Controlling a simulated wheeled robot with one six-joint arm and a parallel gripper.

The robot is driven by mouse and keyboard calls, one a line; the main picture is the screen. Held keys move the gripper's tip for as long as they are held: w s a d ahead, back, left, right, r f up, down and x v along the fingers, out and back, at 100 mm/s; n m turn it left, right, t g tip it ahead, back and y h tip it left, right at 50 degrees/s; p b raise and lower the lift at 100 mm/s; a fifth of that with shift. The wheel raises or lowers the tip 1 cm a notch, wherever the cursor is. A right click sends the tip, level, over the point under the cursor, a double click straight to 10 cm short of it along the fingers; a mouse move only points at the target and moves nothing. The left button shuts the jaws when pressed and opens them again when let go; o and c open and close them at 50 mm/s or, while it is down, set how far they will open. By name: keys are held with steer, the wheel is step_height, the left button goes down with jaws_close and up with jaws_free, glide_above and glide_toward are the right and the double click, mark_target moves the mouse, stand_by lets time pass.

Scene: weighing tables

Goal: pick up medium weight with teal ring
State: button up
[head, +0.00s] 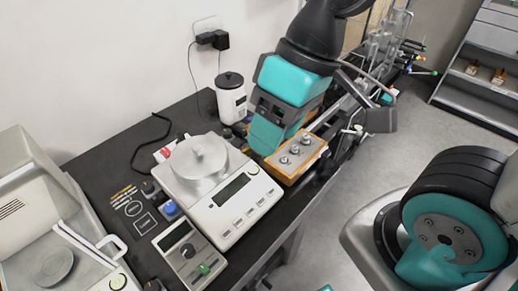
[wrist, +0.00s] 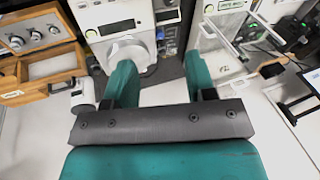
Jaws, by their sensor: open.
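Several knobbed metal weights stand in a row in a wooden block (head: 290,172) at the right edge of the dark table. The middle weight (head: 295,149) is mid-sized in place, but I cannot make out a teal ring on any of them. The same row shows at the upper left of the wrist view, with the middle weight (wrist: 36,35). My gripper (wrist: 162,78) is open, its two teal fingers apart with nothing held between them. In the head view its teal fingers hang just left of and behind the block; their tips are partly hidden. The weights are outside the fingers.
A white balance (head: 235,205) with a round metal pan (head: 200,160) stands left of the block. A small control box (head: 188,250) is in front of it. A white black-lidded container (head: 231,97) stands behind. Another instrument (head: 28,190) is at far left.

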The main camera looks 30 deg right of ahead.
steer(key=w+d+f+m+h+b, duration=0.1)
steer(key=w+d+f+m+b, duration=0.15)
steer(key=w, duration=0.25)
steer(key=w+d+f+m+b, duration=0.1)
steer(key=w+d+f+m, duration=0.15)
steer(key=w+m, duration=0.2)
steer(key=m+h+b, duration=0.2)
steer(key=m+h, duration=0.1)
steer(key=m, duration=1)
glide_above(295, 147)
steer(key=f, duration=2.1)
steer(key=shift+w+d+f, duration=0.15)
steer(key=shift+w+d, duration=0.15)
steer(key=shift+s+a+f+p, duration=0.15)
steer(key=shift+f+p, duration=0.1)
steer(key=shift+f, duration=1.25)
steer(key=shift+s+a+f+p, duration=0.15)
steer(key=shift+f+p, duration=0.1)
steer(key=shift+f, duration=1.25)
jaws_close()
